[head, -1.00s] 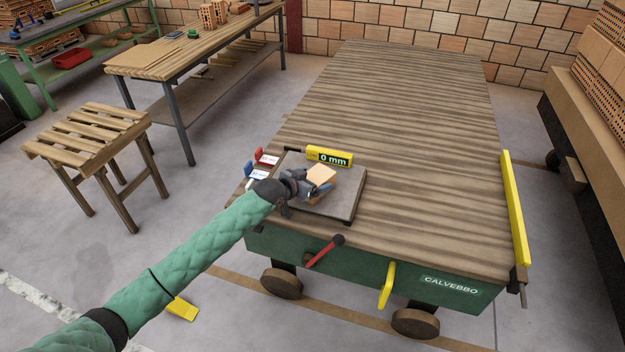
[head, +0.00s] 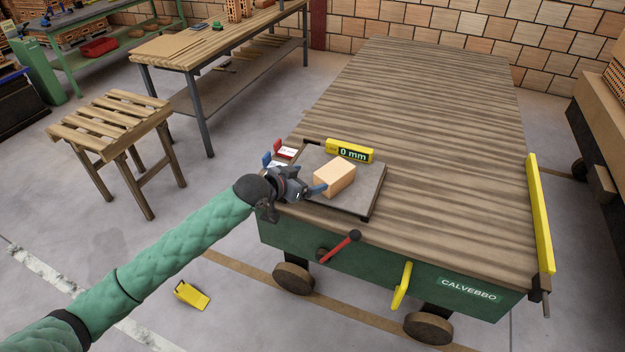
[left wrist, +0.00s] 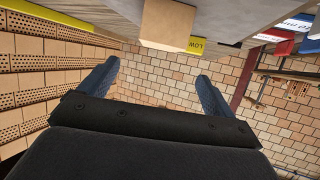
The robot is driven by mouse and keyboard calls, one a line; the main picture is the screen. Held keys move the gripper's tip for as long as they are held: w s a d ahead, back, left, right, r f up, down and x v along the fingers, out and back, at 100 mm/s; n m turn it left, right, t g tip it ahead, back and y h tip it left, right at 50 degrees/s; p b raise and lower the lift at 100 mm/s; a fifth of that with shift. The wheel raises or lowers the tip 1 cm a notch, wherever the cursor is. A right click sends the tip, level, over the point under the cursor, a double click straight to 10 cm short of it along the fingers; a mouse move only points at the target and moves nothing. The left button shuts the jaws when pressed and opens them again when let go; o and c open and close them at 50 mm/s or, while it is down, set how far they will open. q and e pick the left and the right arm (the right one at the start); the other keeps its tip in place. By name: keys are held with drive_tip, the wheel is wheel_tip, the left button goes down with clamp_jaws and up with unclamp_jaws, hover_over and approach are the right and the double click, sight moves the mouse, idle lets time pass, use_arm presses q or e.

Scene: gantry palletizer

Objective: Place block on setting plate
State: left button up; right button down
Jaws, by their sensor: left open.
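The tan block (head: 334,178) rests on the grey setting plate (head: 362,199), which lies on the near left corner of the wooden cart top. My left gripper (head: 314,188) is at the left side of the plate, open and empty, its fingers pointing toward the block. In the left wrist view the block (left wrist: 168,24) shows at the top centre, beyond the open fingers and apart from them. My right gripper is not in view.
A yellow gauge reading 0 mm (head: 348,151) stands at the plate's back edge. Red and blue tagged pieces (head: 284,150) stand left of the plate. A red lever (head: 340,245) sticks out from the cart's front. The cart top (head: 420,120) behind is clear.

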use_arm(q)
drive_tip(key=s+f+n+g+y, duration=0.1)
drive_tip(key=s+f, duration=0.4)
drive_tip(key=f, duration=0.2)
drive_tip(key=s+f+n+y, duration=0.1)
drive_tip(key=s+f, duration=0.3)
drive_tip(key=f, duration=0.3)
drive_tip(key=s+a+f+n+g+y, duration=0.1)
drive_tip(key=s+a+f+g+y, duration=0.1)
drive_tip(key=s+f, duration=0.5)
drive_tip(key=s+a+f+n+g+y, duration=0.1)
drive_tip(key=s+f, duration=0.7)
drive_tip(key=s, duration=0.8)
drive_tip(key=s+a+f+n+g+y, duration=0.2)
drive_tip(key=s+a+f+g, duration=0.2)
drive_tip(key=s+f, duration=0.4)
drive_tip(key=s+a, duration=0.1)
drive_tip(key=s, duration=0.2)
drive_tip(key=shift+s+g+y, duration=0.2)
drive_tip(key=shift+g+y, duration=0.2)
drive_tip(key=shift+f, duration=0.1)
